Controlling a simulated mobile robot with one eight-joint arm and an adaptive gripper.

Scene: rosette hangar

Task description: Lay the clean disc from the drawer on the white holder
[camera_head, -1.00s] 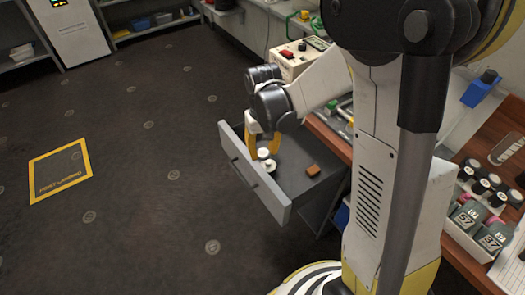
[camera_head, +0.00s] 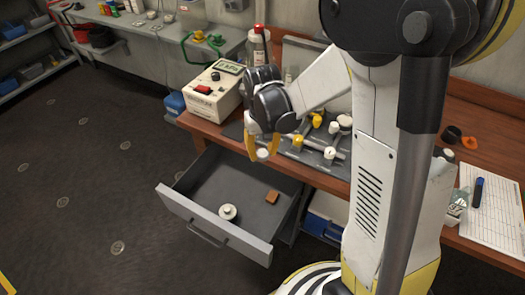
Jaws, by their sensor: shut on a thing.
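My gripper (camera_head: 262,148), with yellow fingers pointing down, is shut on a small white disc (camera_head: 263,155). It holds the disc in the air above the back of the open drawer (camera_head: 182,204), near the bench's front edge. A second round white piece (camera_head: 228,212) with a dark rim lies on the drawer floor. On the bench, right of my gripper, a dark mat carries metal mounts with a white-topped post (camera_head: 329,153), yellow knobs (camera_head: 317,121) and another pale round top (camera_head: 345,121). I cannot tell which of these is the white holder.
A brown block (camera_head: 272,197) lies in the drawer. A cream meter box (camera_head: 215,92) with a red switch stands left of my gripper on the wooden bench (camera_head: 192,124). A bottle (camera_head: 257,47) stands behind. A paper sheet with a blue marker (camera_head: 478,192) lies at the right.

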